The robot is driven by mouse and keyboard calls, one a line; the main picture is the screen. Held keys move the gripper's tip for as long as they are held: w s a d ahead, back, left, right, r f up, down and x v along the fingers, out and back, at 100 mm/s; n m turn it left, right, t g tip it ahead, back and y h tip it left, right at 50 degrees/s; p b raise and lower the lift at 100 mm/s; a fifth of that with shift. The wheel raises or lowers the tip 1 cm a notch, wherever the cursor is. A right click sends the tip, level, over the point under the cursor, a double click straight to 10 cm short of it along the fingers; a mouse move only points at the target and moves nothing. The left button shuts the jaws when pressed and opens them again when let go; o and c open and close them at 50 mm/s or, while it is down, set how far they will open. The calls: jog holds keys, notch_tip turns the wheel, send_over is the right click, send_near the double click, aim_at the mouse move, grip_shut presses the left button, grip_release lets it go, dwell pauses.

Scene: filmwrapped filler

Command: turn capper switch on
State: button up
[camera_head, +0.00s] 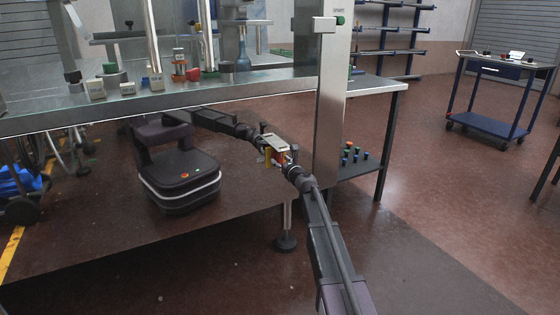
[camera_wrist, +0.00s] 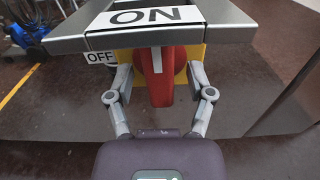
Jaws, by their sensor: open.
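The capper switch shows close up in the wrist view, with a red handle (camera_wrist: 161,84) on a yellow body (camera_wrist: 124,57). A grey plate above it carries a large ON label (camera_wrist: 150,16), and a smaller OFF label (camera_wrist: 100,57) sits at its left. In the head view the switch (camera_head: 267,153) is small, beside the steel post. My gripper (camera_wrist: 160,78) is open, with one finger on each side of the red handle. I cannot tell whether either finger touches it. In the head view my gripper (camera_head: 287,164) is at the switch, partly hidden.
A steel machine table (camera_head: 220,87) with bottles and small blocks stands above and left. A steel post (camera_head: 329,120) rises close to my arm. A dark mobile base (camera_head: 180,180) is under the table. A blue cart (camera_head: 490,125) stands far right. Open floor lies at right.

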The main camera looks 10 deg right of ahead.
jog(key=v, duration=1.1)
jog(key=s+a+f+n+g+y+p, duration=0.1)
jog(key=s+a+f+n+g, duration=0.4)
jog(key=s+n, duration=0.4)
jog(key=s+a+f+n+g+y, duration=0.1)
jog(key=s+a+f+n+g, duration=0.5)
jog(key=n, duration=0.5)
jog(key=s+d+f+n+g+h+p, duration=0.1)
jog(key=s+d+f+n+g+h, duration=0.2)
jog(key=s+n, duration=0.45)
jog(key=s+d+f+n+g+h, duration=0.2)
jog(key=s+d+n+g+h, duration=0.15)
jog(key=s, duration=0.65)
notch_tip(320, 180, up, 38)
jog(key=s+n+h+p, duration=0.1)
jog(key=p, duration=3.7)
jog(key=shift+s+d+n, duration=0.3)
jog(key=shift+s+d, duration=0.05)
jog(key=shift+d, duration=0.1)
jog(key=shift+f, duration=0.15)
